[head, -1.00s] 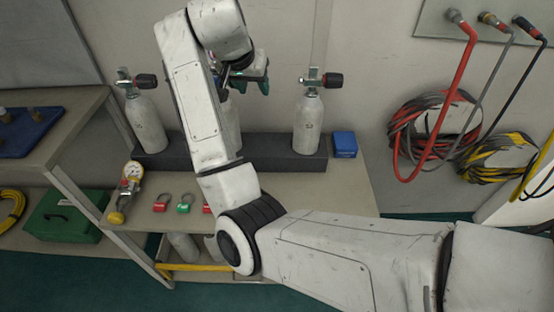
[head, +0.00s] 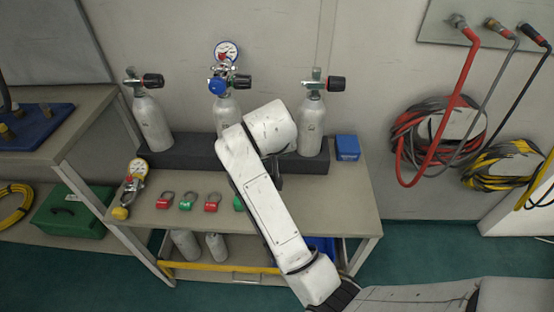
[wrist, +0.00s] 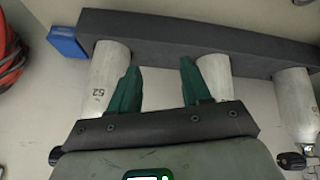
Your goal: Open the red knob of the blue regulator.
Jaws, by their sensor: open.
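The blue regulator (head: 217,86) with its white round gauge (head: 227,51) is fitted on the middle cylinder (head: 226,112). A dark knob with a red part (head: 240,81) sticks out to the right of that valve. In the wrist view the middle cylinder (wrist: 216,72) shows partly behind a green finger; its regulator is not visible there. My gripper (wrist: 157,72) is open, with nothing between its green fingers. It faces the block and cylinder bodies. In the head view my arm hides most of it, below and right of the regulator.
Cylinders with dark knobs stand left (head: 152,122) and right (head: 311,125) on the dark block (head: 185,152). A blue box (head: 347,147) sits at the right. Hoses hang at right.

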